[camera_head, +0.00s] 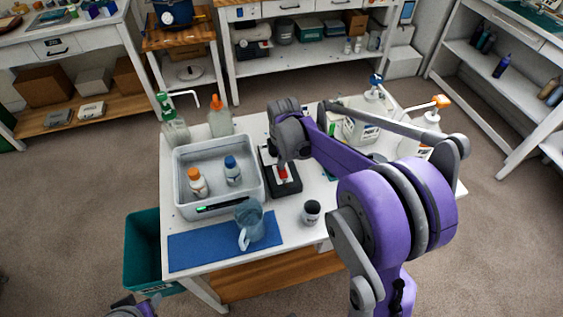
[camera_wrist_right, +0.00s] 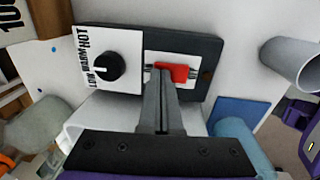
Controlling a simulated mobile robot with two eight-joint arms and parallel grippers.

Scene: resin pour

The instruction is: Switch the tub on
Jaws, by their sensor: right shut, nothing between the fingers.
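The grey-white tub (camera_head: 252,194) stands on the white table, with an orange-capped bottle (camera_head: 197,184) and a blue-capped bottle (camera_head: 233,171) inside. Its black control box (camera_head: 292,188) stands against its right side. In the right wrist view the box has a black knob (camera_wrist_right: 108,67) marked LOW, WARM, HOT and a red switch (camera_wrist_right: 178,72) on a white plate. My right gripper (camera_wrist_right: 163,72) is shut and empty. Its fingertips are at the red switch and cover part of it; I cannot tell whether they touch. A purple part of my left arm shows at the bottom left; its jaws are not clear.
A blue mat (camera_head: 200,250) and a blue-grey jug (camera_head: 250,225) are in front of the tub. A small dark-filled cup (camera_head: 311,212) stands right of them. Dispenser bottles (camera_head: 220,118) stand behind the tub. A teal bin (camera_head: 143,255) stands on the floor at left.

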